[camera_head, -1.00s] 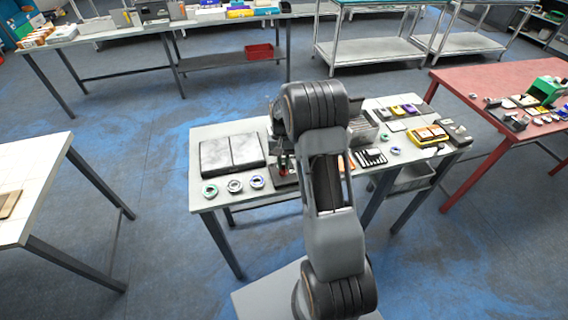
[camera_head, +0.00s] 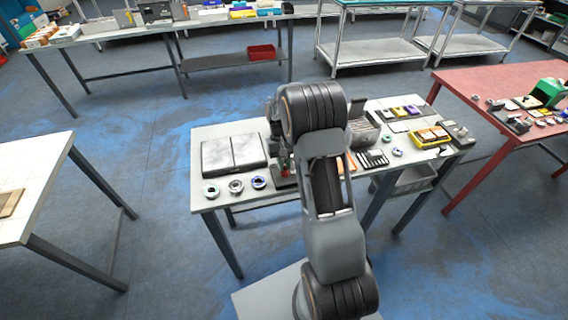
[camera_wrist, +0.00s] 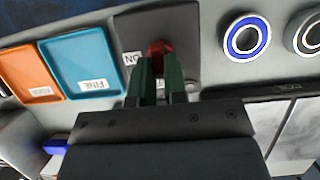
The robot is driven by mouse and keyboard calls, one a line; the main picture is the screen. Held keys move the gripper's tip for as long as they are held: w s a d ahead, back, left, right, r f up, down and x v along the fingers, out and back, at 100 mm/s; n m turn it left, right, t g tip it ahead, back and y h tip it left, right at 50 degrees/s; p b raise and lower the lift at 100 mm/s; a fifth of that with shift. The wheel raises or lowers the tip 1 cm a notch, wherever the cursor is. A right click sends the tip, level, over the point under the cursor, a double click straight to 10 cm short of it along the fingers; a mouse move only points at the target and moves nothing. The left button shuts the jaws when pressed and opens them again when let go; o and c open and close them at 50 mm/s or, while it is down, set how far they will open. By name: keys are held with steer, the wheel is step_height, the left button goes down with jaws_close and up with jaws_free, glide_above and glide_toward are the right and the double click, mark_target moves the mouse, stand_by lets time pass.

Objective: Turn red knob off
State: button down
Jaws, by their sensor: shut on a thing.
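The red knob (camera_wrist: 158,48) sits on a dark grey panel (camera_wrist: 186,22) in the wrist view, with a partly hidden white label reading "ON" (camera_wrist: 131,58) beside it. My gripper (camera_wrist: 160,66) is at the knob, its two green fingers closed on it, and they cover most of it. In the head view my gripper (camera_head: 284,163) is mostly hidden behind my arm, low over the near edge of the table (camera_head: 205,148). The knob's exact angle cannot be told.
A blue ring (camera_wrist: 232,38) and a grey ring lie right of the panel in the wrist view. A blue tray (camera_wrist: 68,50) labelled "FINE" and an orange tray (camera_wrist: 28,72) lie left. Two grey plates (camera_head: 220,154) lie on the table in the head view.

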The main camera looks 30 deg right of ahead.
steer(key=c, duration=1.2)
jaws_free()
steer(key=shift+o, duration=0.2)
steer(key=a+b+v, duration=0.1)
steer(key=v, duration=1.2)
steer(key=shift+d+r, duration=0.45)
steer(key=shift+w, duration=0.1)
